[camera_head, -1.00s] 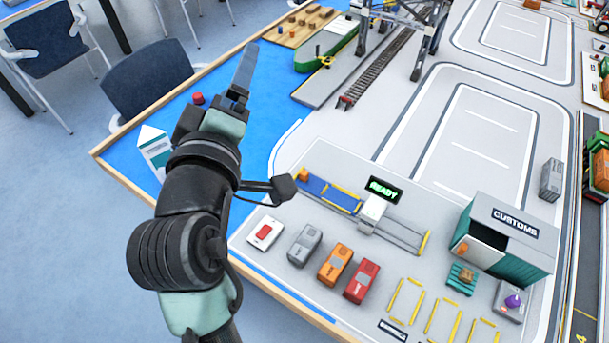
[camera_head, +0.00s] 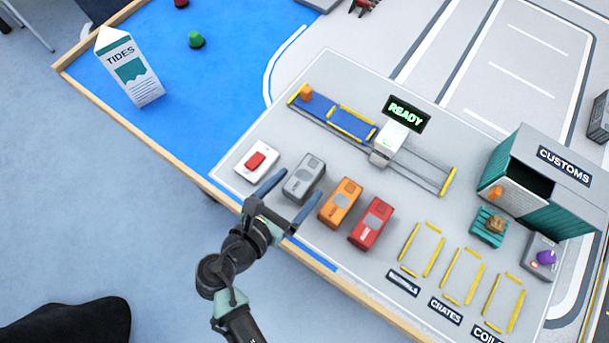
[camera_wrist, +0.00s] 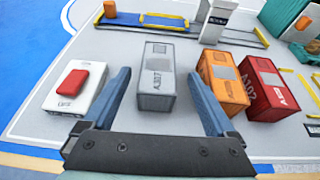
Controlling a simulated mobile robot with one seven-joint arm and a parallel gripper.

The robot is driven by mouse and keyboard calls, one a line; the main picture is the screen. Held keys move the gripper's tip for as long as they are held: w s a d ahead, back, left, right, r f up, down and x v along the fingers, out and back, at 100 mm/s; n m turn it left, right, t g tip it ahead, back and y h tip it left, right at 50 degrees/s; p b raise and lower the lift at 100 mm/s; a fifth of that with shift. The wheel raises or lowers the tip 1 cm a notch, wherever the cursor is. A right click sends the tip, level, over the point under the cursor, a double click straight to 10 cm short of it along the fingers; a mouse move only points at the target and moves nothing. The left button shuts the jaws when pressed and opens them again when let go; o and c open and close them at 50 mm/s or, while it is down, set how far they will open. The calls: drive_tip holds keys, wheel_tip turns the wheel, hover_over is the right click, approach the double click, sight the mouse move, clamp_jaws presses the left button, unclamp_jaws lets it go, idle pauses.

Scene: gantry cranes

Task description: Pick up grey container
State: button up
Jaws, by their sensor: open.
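The grey container (camera_head: 305,178) lies on the light grey board near the table's front edge, between a white box with a red top and an orange container. It also shows in the wrist view (camera_wrist: 157,78), with the marking A307 on its side. My gripper (camera_head: 291,197) is open. In the wrist view my gripper (camera_wrist: 166,92) has one blue finger on each side of the grey container, at its near end. I cannot tell how high the fingertips are above the board.
The white box with the red top (camera_head: 257,161) is close on the left. The orange container (camera_head: 341,203) and red container (camera_head: 371,223) stand close on the right. A blue conveyor (camera_head: 333,113) lies behind. Yellow-marked bays (camera_head: 462,275) are empty at the right.

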sight(311, 170)
drive_tip(key=x, duration=0.6)
drive_tip(key=shift+w+f+b, duration=0.15)
drive_tip(key=shift+w+b, duration=0.15)
drive_tip(key=shift+b, duration=0.05)
drive_tip(key=shift+c, duration=0.2)
clamp_jaws()
